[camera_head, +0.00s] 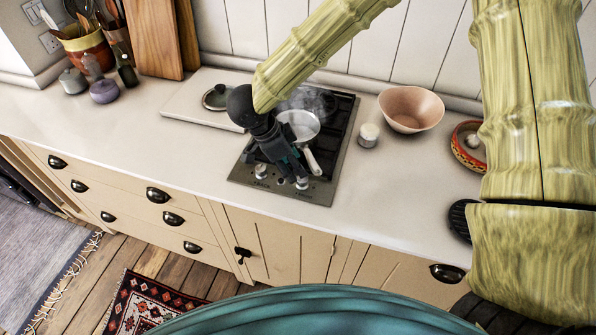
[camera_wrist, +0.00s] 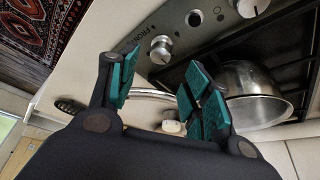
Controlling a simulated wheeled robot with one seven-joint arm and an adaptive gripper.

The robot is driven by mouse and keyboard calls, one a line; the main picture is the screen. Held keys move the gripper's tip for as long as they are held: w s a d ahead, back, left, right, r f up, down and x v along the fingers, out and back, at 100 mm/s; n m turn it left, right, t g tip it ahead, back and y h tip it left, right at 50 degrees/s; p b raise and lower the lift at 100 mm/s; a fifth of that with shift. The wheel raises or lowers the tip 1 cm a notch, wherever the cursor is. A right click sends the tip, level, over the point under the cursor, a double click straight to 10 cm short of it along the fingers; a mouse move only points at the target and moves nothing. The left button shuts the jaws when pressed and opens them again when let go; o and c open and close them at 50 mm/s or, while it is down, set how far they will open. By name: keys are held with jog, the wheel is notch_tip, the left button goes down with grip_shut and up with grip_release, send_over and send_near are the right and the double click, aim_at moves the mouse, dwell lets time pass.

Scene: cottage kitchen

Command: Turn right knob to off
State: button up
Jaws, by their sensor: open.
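The right knob (camera_head: 302,184) is a small silver dial at the front right of the black cooktop's steel panel; in the wrist view it shows as a silver knob (camera_wrist: 161,49) just beyond the fingertips. My gripper (camera_head: 288,171) is over the front of the cooktop, close to this knob. In the wrist view my gripper (camera_wrist: 158,68) has its teal-padded fingers spread, with the knob lined up with the gap and nothing held. I cannot tell whether a finger touches it. The left knob (camera_head: 261,171) also shows in the wrist view (camera_wrist: 246,7).
A steel pan (camera_head: 301,124) sits on the cooktop (camera_head: 337,157), its handle pointing forward near my gripper, with vapour above it. A candle (camera_head: 368,134) and a bowl (camera_head: 411,108) stand to the right. The counter to the left is mostly clear.

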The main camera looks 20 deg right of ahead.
jog(key=shift+v, duration=2.75)
jog(key=shift+s, duration=0.1)
